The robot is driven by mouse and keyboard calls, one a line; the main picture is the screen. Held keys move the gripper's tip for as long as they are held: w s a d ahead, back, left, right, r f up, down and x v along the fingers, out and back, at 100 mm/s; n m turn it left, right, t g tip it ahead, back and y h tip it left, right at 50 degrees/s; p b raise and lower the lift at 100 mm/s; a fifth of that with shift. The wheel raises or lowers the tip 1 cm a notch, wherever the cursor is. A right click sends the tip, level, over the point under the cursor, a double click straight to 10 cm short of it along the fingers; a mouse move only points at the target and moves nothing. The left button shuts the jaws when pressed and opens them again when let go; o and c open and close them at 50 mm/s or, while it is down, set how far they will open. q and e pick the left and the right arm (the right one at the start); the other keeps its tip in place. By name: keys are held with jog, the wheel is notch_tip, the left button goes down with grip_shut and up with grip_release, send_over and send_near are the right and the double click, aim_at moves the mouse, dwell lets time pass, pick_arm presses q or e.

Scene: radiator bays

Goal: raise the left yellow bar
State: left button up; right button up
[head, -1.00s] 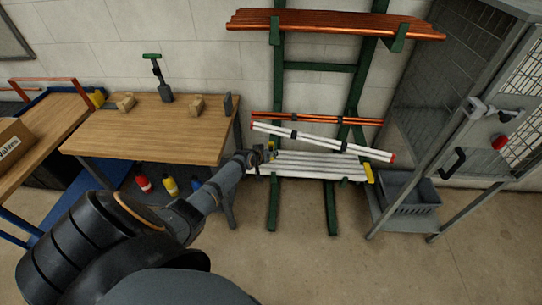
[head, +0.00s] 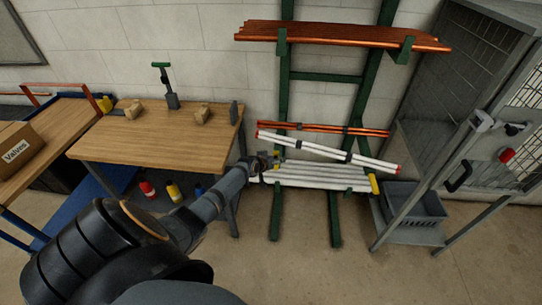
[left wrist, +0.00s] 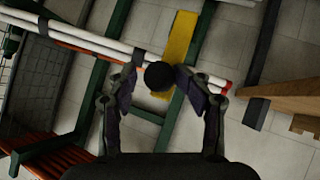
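The left yellow bar (left wrist: 180,40) shows in the left wrist view as a flat yellow strip crossing the white pipes. A round black knob (left wrist: 159,76) lies in front of its lower part. My left gripper (left wrist: 160,72) has its fingers spread, one on each side of the knob; whether the pads touch it is unclear. In the head view my left gripper (head: 268,162) is at the left end of the lower white pipes (head: 315,178) and hides most of this bar. Another yellow bar (head: 374,184) stands at their right end. My right gripper is out of view.
A white pipe with red ends (head: 325,150) lies slanted above the lower pipes, below orange pipes (head: 325,128). The green rack (head: 335,215) stands between a wooden workbench (head: 160,140) and a grey mesh cage. A grey crate (head: 413,205) sits right of the rack.

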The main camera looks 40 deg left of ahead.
pick_arm(q)
jog(key=a+v, duration=0.1)
jog(key=v, duration=1)
jog(key=shift+s+d+r, duration=0.25)
jog(key=shift+d+r, duration=0.05)
jog(key=shift+d, duration=0.1)
jog(key=s+f+m+g, duration=0.1)
jog(key=s+f+g, duration=0.1)
jog(key=s+f, duration=0.55)
jog(key=s+a+f+g+y, duration=0.1)
jog(key=s+f, duration=0.3)
jog(key=f, duration=0.6)
jog(key=s+f+m+g, duration=0.1)
jog(key=s+f+g, duration=0.1)
jog(key=s+f, duration=0.45)
jog(key=s+d+f+m+g, duration=0.1)
jog(key=s+d+f, duration=0.4)
jog(key=s, duration=0.3)
jog(key=s+d+f+m+g+h, duration=0.1)
jog(key=s+d+f+m+g, duration=0.1)
jog(key=s+d+f, duration=0.4)
jog(key=s+d+f+m+g+b, duration=0.1)
jog(key=s+d+f, duration=0.4)
jog(key=s, duration=0.6)
notch_tip(320, 180, down, 2)
jog(key=shift+s+d+f+g, duration=0.15)
jog(key=shift+s+d+g, duration=0.25)
